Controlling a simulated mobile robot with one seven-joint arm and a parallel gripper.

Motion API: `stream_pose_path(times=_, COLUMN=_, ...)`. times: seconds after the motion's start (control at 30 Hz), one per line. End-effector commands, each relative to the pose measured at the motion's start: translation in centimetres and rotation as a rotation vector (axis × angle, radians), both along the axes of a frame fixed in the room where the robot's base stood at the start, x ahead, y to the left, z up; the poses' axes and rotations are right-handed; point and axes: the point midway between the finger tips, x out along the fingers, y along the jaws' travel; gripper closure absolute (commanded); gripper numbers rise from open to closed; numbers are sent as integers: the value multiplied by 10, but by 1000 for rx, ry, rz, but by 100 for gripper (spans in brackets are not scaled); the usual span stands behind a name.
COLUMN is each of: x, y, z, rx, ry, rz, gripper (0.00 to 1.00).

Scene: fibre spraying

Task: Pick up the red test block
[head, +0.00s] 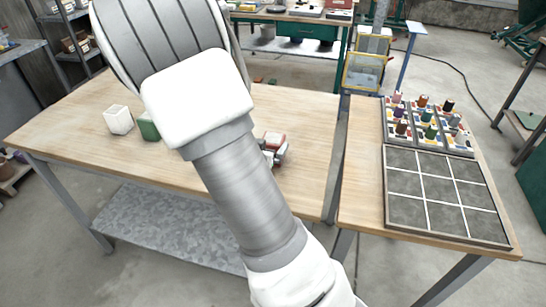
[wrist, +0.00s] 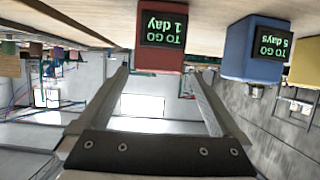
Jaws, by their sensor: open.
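The red test block (wrist: 152,63) shows in the wrist view, which looks upside down. Its dark display reads "TO GO 1 day" in green. My gripper (wrist: 160,73) is open, with one finger on each side of the block's near end in the picture. Nothing is held. I cannot tell how far the fingertips reach along the block. In the head view, my arm covers much of the table, and a small red thing (head: 275,138) shows beside it, partly hidden. I cannot tell whether it is the same block.
A blue block (wrist: 249,40) reading "TO GO 5 days" and a yellow block (wrist: 307,58) stand beside the red one. A white block (head: 118,121) and a green block (head: 148,128) stand on the wooden table (head: 65,115). A gridded tray (head: 403,206) lies to the right.

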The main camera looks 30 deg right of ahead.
Motion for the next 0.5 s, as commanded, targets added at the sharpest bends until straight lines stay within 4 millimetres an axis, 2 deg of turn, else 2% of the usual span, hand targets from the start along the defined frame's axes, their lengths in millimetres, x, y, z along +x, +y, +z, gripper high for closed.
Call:
stream_pose_path(times=0.03, x=5, y=-8, z=-8, rx=0, ry=-1, rz=-4, gripper=0)
stream_pose_path(times=0.3, x=20, y=-23, z=-14, rx=0, ry=0, rz=0, gripper=0)
stream_pose_path(times=0.5, x=33, y=-42, z=-29, rx=-1, ry=-1, rz=-2, gripper=0)
